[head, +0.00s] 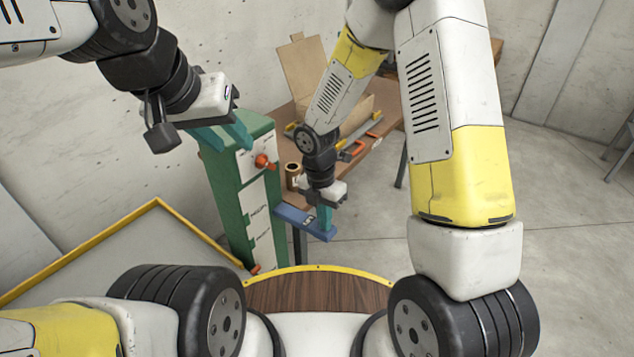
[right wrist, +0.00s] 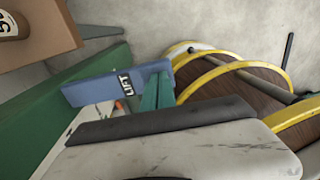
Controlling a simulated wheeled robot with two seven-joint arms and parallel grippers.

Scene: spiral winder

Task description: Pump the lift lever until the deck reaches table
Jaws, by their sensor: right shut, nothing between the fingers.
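The blue lift lever (head: 292,217) sticks out from the front of a green cabinet (head: 232,205). Its "LIFT" label shows in the right wrist view (right wrist: 95,92). My right gripper (head: 325,220) is shut and empty, its teal fingers at the lever's outer end; I cannot tell whether they touch it. My left gripper (head: 225,137) is open and empty by the cabinet's top, left of an orange knob (head: 263,161). A grey, yellow-rimmed platform (head: 157,201) lies at the left; I cannot tell whether it is the deck. The brown table (head: 383,143) stands behind the cabinet.
On the table are an open cardboard box (head: 303,70), an orange-handled tool (head: 353,147) and a brass cylinder (head: 293,176). The concrete floor to the right of the table is clear. My right arm hides part of the table.

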